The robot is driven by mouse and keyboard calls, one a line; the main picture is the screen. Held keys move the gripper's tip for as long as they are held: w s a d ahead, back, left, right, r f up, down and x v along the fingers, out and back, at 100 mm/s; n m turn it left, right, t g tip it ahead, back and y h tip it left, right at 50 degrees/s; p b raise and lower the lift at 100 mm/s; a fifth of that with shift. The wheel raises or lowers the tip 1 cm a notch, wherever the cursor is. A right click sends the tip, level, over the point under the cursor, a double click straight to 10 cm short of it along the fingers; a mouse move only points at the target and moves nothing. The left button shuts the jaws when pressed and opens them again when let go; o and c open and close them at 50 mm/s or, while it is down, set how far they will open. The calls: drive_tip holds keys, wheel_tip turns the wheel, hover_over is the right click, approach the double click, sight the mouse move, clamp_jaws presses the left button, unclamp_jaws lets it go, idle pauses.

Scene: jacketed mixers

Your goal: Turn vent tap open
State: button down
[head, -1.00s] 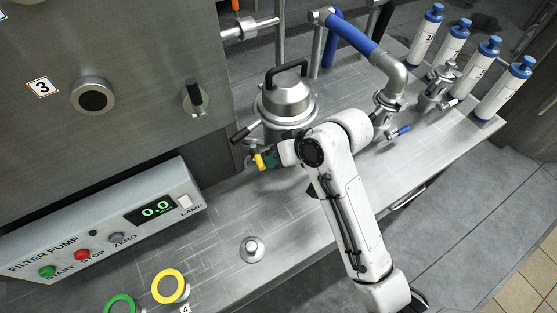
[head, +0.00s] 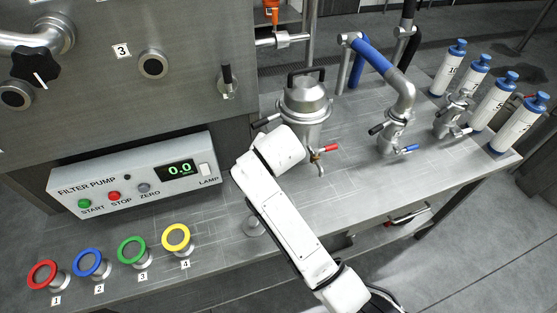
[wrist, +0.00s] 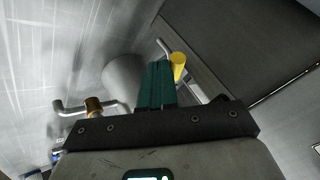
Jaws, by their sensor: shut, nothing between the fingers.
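My gripper (wrist: 157,66) shows in the wrist view as dark green fingers shut together with nothing between them. A yellow cylindrical handle (wrist: 179,66) is close beside the fingertips on the right; I cannot tell whether they touch. In the head view my own arm hides the gripper and the yellow handle. A lidded steel vessel (head: 304,97) stands behind my forearm. A tap with a red handle (head: 330,148) is at its lower right. No label shows which tap is the vent tap.
The filter pump panel (head: 135,180) is at left, with coloured rings such as the yellow ring (head: 176,237) before it. A blue-handled tap (head: 408,149) and blue-capped bottles (head: 518,123) stand at right. The bench between is clear.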

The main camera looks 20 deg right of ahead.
drive_tip(key=a+m+h+b, duration=0.1)
drive_tip(key=w+m+h+b, duration=0.1)
drive_tip(key=m, duration=0.1)
drive_tip(key=w+a+m+g+h+b, duration=0.1)
drive_tip(key=m+b, duration=0.1)
drive_tip(key=shift+a+f, duration=0.2)
drive_tip(key=shift+a, duration=0.15)
drive_tip(key=shift+w+a+m+h+b, duration=0.1)
drive_tip(key=shift+w+m+h+b, duration=0.1)
drive_tip(key=shift+m+h+b, duration=0.25)
drive_tip(key=shift+w+a+r+b, duration=0.1)
drive_tip(key=shift+w+a+b, duration=0.1)
drive_tip(key=shift+b, duration=0.1)
drive_tip(key=shift+w, duration=0.1)
